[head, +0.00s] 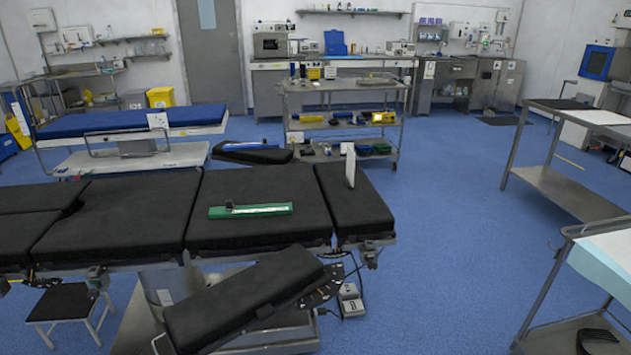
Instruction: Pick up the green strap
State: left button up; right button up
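The green strap (262,210) lies flat on the black padded operating table (205,235), toward the right part of the tabletop. It is long and narrow and runs roughly left to right, with a small dark piece at its left end. Neither of my grippers shows in the head view, and nothing touches the green strap.
A white upright panel (350,167) stands on the table's right section. A black padded arm board (243,300) juts out in front. A steel cart (345,100) stands behind, and steel tables (565,185) stand at right. Blue floor is clear between them.

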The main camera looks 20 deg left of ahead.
aim_at(276, 208)
jog(key=j+u, duration=0.1)
jog(key=j, duration=0.75)
jog(key=i+j+u, duration=0.1)
jog(key=j, duration=0.8)
jog(key=i, duration=0.05)
